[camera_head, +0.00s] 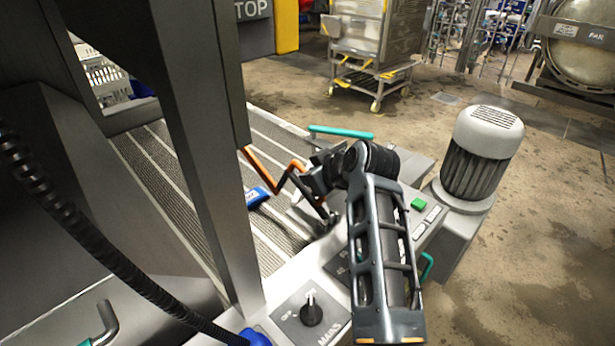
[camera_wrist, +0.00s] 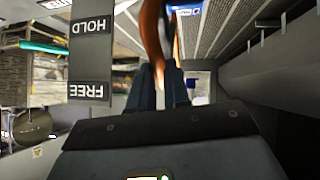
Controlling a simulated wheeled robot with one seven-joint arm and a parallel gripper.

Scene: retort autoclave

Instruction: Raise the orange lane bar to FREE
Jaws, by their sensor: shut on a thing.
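The orange lane bar (camera_head: 262,172) is a thin bent bar over the ribbed conveyor, in the middle of the head view. In the wrist view its orange length (camera_wrist: 152,38) runs from the top edge down to my fingers. My gripper (camera_wrist: 167,75) is shut on the bar. In the head view my gripper (camera_head: 304,180) is at the bar's near right end, partly hidden by my own wrist. In the wrist view an upside-down HOLD plate (camera_wrist: 91,28) and a FREE plate (camera_wrist: 89,91) are left of the bar. The bar is nearer the HOLD plate's height there.
A blue piece (camera_head: 257,196) lies on the conveyor (camera_head: 165,170) beside the bar. A panel with a black knob (camera_head: 311,312) and green button (camera_head: 418,204) is close to my arm. A grey motor (camera_head: 482,150) stands right. A steel post (camera_head: 205,150) stands left.

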